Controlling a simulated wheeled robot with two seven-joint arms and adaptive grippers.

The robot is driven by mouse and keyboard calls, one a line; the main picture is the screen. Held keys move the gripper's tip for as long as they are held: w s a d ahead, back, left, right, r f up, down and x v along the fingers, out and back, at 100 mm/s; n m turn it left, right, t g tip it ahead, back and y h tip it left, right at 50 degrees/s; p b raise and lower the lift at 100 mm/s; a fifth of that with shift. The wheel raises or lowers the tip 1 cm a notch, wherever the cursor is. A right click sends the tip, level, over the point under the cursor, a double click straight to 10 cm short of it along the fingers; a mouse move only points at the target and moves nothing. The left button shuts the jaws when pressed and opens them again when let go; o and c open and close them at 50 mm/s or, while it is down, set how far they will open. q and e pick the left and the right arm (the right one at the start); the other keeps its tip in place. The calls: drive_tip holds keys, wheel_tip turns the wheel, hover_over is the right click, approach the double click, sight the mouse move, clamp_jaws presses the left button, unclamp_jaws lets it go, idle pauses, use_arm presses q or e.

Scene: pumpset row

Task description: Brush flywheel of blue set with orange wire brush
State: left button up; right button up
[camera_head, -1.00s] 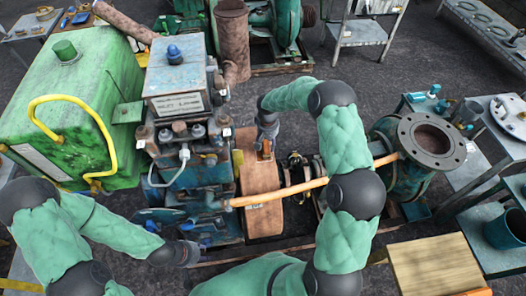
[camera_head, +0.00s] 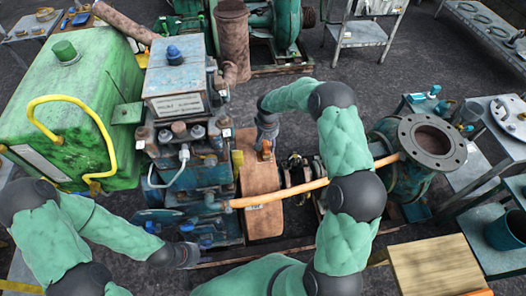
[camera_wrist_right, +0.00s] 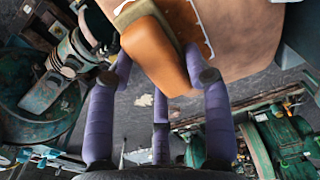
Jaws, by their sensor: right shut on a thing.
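The flywheel (camera_head: 262,185) is a broad rust-brown wheel at the right side of the blue set (camera_head: 180,180) in the head view. My right gripper (camera_head: 266,137) is at the flywheel's far upper edge, shut on the orange wire brush (camera_head: 266,150). In the right wrist view the brush (camera_wrist_right: 158,52) shows its orange handle between my purple fingers (camera_wrist_right: 160,95). Its pale bristle side lies against or very close to the flywheel rim (camera_wrist_right: 240,35); exact contact is unclear. My left gripper (camera_head: 186,253) is low beside the blue set, its fingers too small to judge.
A yellow-orange pipe (camera_head: 290,192) crosses in front of the flywheel. A green tank (camera_head: 70,110) stands at the left and a round flanged pump (camera_head: 430,145) at the right. A wooden-topped table (camera_head: 435,262) is at the lower right.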

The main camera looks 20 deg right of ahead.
drive_tip(key=shift+s+a, duration=0.15)
drive_tip(key=shift+s, duration=0.4)
drive_tip(key=shift+s+a, duration=0.15)
drive_tip(key=shift+s, duration=0.4)
drive_tip(key=shift+w, duration=0.1)
drive_tip(key=shift+w+d+b, duration=0.15)
drive_tip(key=shift+w+d, duration=0.05)
drive_tip(key=shift+w, duration=0.5)
drive_tip(key=shift+w+d+b, duration=0.15)
drive_tip(key=shift+w+d, duration=0.05)
drive_tip(key=shift+w, duration=0.5)
drive_tip(key=shift+w+d+b, duration=0.15)
drive_tip(key=shift+w+d, duration=0.05)
drive_tip(key=shift+w, duration=0.5)
drive_tip(key=shift+s, duration=0.1)
drive_tip(key=shift+s+a+p, duration=0.1)
drive_tip(key=shift+s+a, duration=0.1)
drive_tip(key=shift+s, duration=0.5)
drive_tip(key=shift+s+a+p, duration=0.1)
drive_tip(key=shift+s+a, duration=0.1)
drive_tip(key=shift+s, duration=0.5)
drive_tip(key=shift+s+a+p, duration=0.1)
drive_tip(key=shift+s+a, duration=0.1)
drive_tip(key=shift+s, duration=0.5)
drive_tip(key=shift+w, duration=0.1)
